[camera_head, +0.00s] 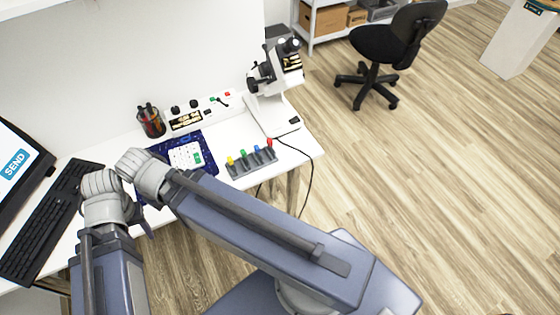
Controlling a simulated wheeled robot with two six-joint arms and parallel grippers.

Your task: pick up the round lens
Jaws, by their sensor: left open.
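I cannot make out a round lens in the head view. My left gripper (143,218) is mostly hidden behind grey arm joints; only a dark part of it shows, over the front edge of the white desk (225,140). It is open, and I see nothing in it. My right gripper does not show. A white microscope (272,92) stands at the desk's right end. My arm links cover the front of the desk, so things there may be hidden.
A grey rack with coloured pegs (251,162), a blue mat (207,160) with a white keypad (186,156), a pen cup (151,121) and a control panel (196,115) are on the desk. A black keyboard (47,222) lies left.

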